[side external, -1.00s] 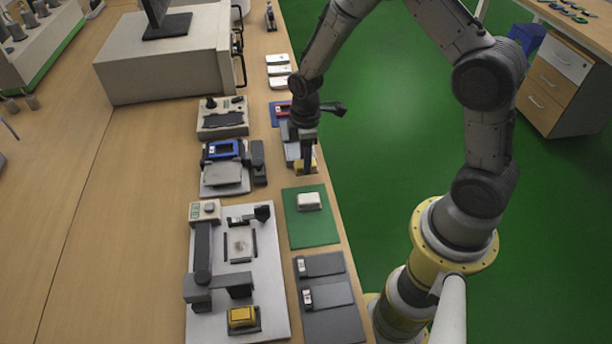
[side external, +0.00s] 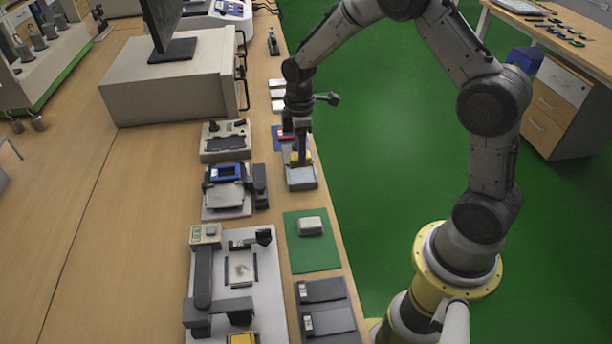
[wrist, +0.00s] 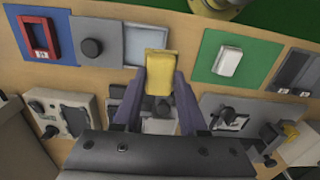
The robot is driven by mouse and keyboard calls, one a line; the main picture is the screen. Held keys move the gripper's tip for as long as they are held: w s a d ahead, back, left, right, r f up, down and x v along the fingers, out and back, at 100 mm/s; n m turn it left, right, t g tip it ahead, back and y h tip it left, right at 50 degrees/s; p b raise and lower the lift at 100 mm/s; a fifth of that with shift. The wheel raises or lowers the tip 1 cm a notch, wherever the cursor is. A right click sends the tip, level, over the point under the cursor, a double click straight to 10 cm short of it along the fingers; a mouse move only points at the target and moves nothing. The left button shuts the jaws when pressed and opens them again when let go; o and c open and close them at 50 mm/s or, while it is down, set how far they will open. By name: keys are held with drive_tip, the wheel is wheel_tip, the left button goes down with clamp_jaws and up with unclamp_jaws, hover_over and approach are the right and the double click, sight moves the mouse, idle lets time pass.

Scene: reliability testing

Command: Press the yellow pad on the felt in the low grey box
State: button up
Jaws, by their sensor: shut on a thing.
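My gripper (side external: 302,162) is shut on a yellow pad (wrist: 158,70), which sits between its two fingertips (wrist: 160,85) in the wrist view. In the side view a bit of the yellow pad (side external: 294,158) shows beside the fingers. The low grey box (side external: 302,184) is under and just in front of the gripper; in the wrist view its pale grey inside (wrist: 135,42) shows behind the pad. The pad and fingers overlap the box in both views. I cannot tell whether the pad touches the felt. The felt is partly hidden.
A green mat (side external: 300,258) with a white block (side external: 311,226) lies on the near side. A dark block with a round knob (wrist: 92,47) and a red frame on a blue plate (wrist: 40,38) lie beyond the box. A device with a blue frame (side external: 226,172) stands left.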

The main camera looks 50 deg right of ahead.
drive_tip(key=shift+w+d+f+m, duration=0.15)
drive_tip(key=shift+w+d+f, duration=0.2)
drive_tip(key=shift+w+d, duration=0.25)
drive_tip(key=shift+w+d+f+m, duration=0.15)
drive_tip(key=shift+w+d+f, duration=0.25)
drive_tip(key=shift+d, duration=0.4)
hover_over(301, 174)
drive_tip(key=shift+f, duration=2.45)
drive_tip(key=shift+f, duration=0.6)
idle(0.3)
wheel_tip(301, 174, up, 7)
idle(0.9)
drive_tip(key=shift+r, duration=0.1)
